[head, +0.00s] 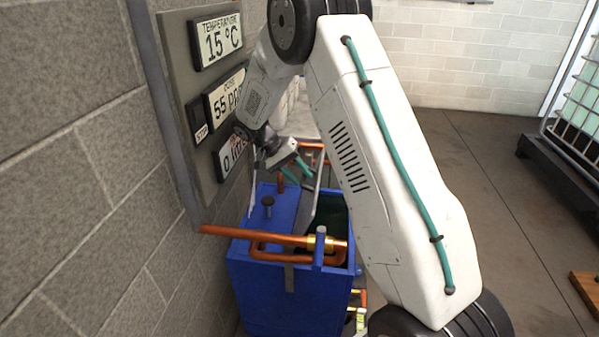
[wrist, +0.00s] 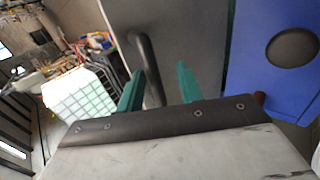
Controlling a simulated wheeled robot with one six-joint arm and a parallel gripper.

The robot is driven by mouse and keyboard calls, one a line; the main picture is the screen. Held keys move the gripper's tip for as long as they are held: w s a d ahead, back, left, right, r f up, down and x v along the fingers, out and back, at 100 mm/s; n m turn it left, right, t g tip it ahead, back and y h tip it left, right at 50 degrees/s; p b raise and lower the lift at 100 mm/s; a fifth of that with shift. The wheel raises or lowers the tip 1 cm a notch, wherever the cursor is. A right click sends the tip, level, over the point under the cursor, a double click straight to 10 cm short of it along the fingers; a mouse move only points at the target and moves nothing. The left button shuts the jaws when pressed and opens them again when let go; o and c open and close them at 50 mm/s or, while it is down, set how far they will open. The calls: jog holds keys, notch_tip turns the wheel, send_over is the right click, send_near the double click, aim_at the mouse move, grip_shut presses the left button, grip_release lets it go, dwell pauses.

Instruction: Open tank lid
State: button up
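The blue tank (head: 262,290) stands on the floor against the wall in the head view. A grey lid panel (head: 309,207) shows at its top, seemingly tilted up, beside a dark opening (head: 328,218). My arm hides part of the tank's right side. My gripper (head: 301,171), with teal fingers, is above the tank near the panel. In the wrist view, the grey panel (wrist: 195,40) carries a dark curved handle (wrist: 150,68). The handle lies between the spread fingers of my gripper (wrist: 160,77), nearer the left one. A gap shows to the right finger.
Copper pipes (head: 285,240) cross the tank's front top. A black knob (head: 267,201) stands on its blue top. A display board (head: 190,70) hangs on the left wall, close to my arm. Open floor (head: 500,230) lies to the right.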

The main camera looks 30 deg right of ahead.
jog(key=shift+d+r, duration=0.1)
jog(key=shift+r, duration=0.05)
jog(key=s+a+r, duration=0.1)
jog(key=s+r, duration=0.1)
jog(key=s, duration=0.5)
jog(key=s+a+r, duration=0.2)
jog(key=s+r, duration=0.1)
jog(key=s, duration=0.5)
jog(key=shift+s+a, duration=0.15)
jog(key=shift+s, duration=0.15)
